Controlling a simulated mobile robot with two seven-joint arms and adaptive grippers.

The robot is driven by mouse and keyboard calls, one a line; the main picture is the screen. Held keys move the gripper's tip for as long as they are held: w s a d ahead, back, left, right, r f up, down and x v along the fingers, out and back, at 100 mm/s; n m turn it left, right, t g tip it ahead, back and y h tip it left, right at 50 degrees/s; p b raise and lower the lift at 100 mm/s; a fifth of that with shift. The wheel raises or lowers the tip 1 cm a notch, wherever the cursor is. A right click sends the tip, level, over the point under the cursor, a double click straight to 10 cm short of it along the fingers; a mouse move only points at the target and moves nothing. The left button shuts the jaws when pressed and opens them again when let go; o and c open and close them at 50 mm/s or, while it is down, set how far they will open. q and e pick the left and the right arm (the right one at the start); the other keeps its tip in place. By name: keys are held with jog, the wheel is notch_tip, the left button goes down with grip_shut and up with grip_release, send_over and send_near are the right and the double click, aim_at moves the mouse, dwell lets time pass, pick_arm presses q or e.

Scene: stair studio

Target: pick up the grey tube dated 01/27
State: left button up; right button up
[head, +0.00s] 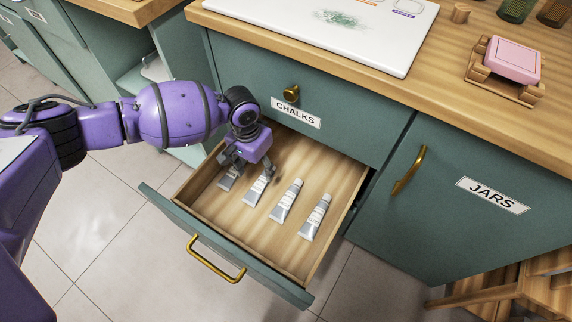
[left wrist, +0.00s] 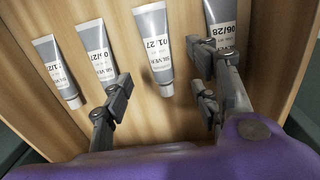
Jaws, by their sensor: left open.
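The grey tube dated 01/27 (left wrist: 155,45) lies in the open drawer, label up and cap end toward my gripper in the left wrist view. In the head view it appears to be the second tube from the left (head: 257,189), partly hidden by my gripper. My left gripper (head: 249,168) is open and empty above the drawer's back left part. In the left wrist view its fingers (left wrist: 162,80) appear on either side of this tube's cap end. The right finger overlaps the neighbouring tube dated 06/28 (left wrist: 221,18). My right gripper is not in view.
Two similar tubes lie on the other side, one (left wrist: 95,47) with a partly readable date and one (left wrist: 56,70) at the far left. The drawer (head: 238,253) has low walls around them. The counter (head: 360,98) overhangs behind, above the CHALKS front (head: 296,113).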

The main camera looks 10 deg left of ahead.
aim_at(260, 182)
pick_arm(q)
notch_tip(260, 182, down, 2)
jog(key=shift+s+f+b, duration=0.1)
jog(key=shift+s+b, duration=0.05)
jog(key=shift+b, duration=0.15)
jog(key=f+b, duration=0.1)
jog(key=f, duration=0.1)
jog(key=f+b, duration=0.1)
jog(key=f, duration=0.1)
jog(key=shift+s+d+f, duration=0.1)
jog(key=shift+d+f, duration=0.1)
jog(key=shift+f, duration=0.15)
jog(key=shift+r, duration=0.1)
jog(key=c, duration=1.3)
